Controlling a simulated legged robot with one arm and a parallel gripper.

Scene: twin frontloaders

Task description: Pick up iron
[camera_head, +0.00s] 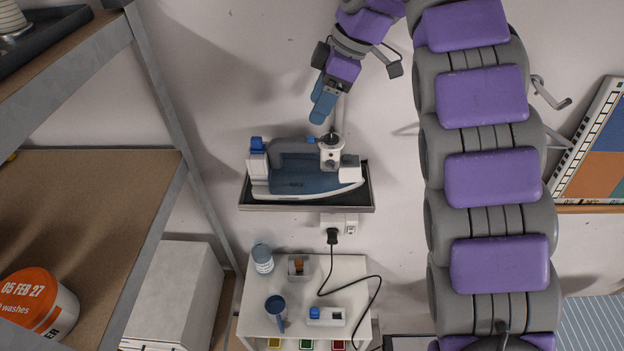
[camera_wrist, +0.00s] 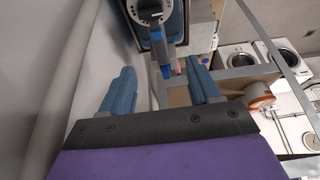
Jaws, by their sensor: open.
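The iron (camera_head: 290,182) is blue and grey with a pale soleplate. It rests on a small dark wall shelf (camera_head: 305,208), its narrower end to the right. A white cylindrical part with a dark top stands at its upper right; I cannot tell how it joins the iron. My gripper (camera_head: 319,117) is above the iron, fingers pointing down toward it, apart from it and empty. In the wrist view my gripper (camera_wrist: 160,76) shows two blue fingers spread wide. A round pale ring and a blue-tipped grey part appear beyond them; I cannot tell exactly which parts these are.
A white table (camera_head: 258,318) below holds cups, a small box and a white device. A black cord hangs from a wall socket (camera_head: 347,224). Shelving (camera_head: 95,200) stands at the left. A framed panel (camera_head: 598,150) is at the right. Washing machines (camera_wrist: 285,55) show in the wrist view.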

